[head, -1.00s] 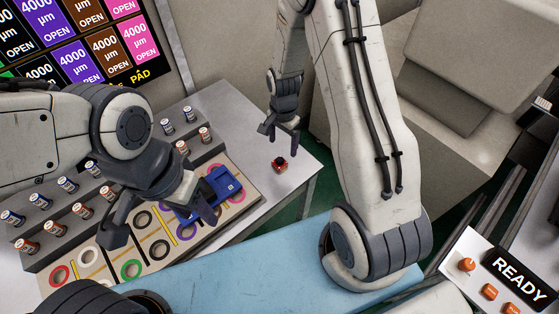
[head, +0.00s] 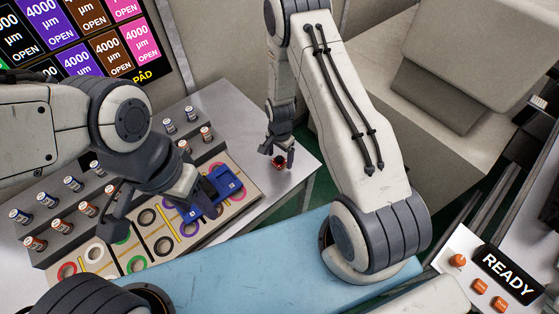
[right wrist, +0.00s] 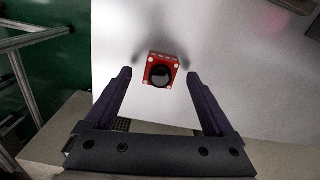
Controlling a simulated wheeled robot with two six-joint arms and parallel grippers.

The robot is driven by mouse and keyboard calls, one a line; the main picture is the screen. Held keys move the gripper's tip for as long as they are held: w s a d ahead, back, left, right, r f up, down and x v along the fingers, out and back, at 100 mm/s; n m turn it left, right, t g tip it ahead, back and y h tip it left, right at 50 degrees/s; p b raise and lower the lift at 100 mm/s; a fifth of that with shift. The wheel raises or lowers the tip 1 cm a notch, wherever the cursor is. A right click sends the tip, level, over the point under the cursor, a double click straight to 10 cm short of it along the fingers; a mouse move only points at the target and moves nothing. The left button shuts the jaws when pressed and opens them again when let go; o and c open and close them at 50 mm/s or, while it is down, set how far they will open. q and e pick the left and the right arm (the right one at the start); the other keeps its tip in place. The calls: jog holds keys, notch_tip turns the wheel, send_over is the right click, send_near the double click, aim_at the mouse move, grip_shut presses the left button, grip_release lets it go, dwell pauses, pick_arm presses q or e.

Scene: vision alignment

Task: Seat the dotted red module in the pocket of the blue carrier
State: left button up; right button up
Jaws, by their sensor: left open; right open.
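The dotted red module (head: 279,162) sits on the grey table near its right edge. In the right wrist view the module (right wrist: 149,60) is a red block with light corner dots and a round black centre. My right gripper (head: 277,155) is open just above it; in the wrist view its fingers (right wrist: 160,78) stand left and right of the module, apart from it. The blue carrier (head: 228,181) lies on the board with coloured rings, partly hidden by my left gripper. My left gripper (head: 155,222) is open, over the board beside the carrier.
A READY panel (head: 508,276) is at lower right. The table's right edge (head: 312,175) is close to the module.

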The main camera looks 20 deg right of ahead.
jog(key=shift+c, duration=0.3)
grip_shut()
jog(key=shift+r, duration=0.15)
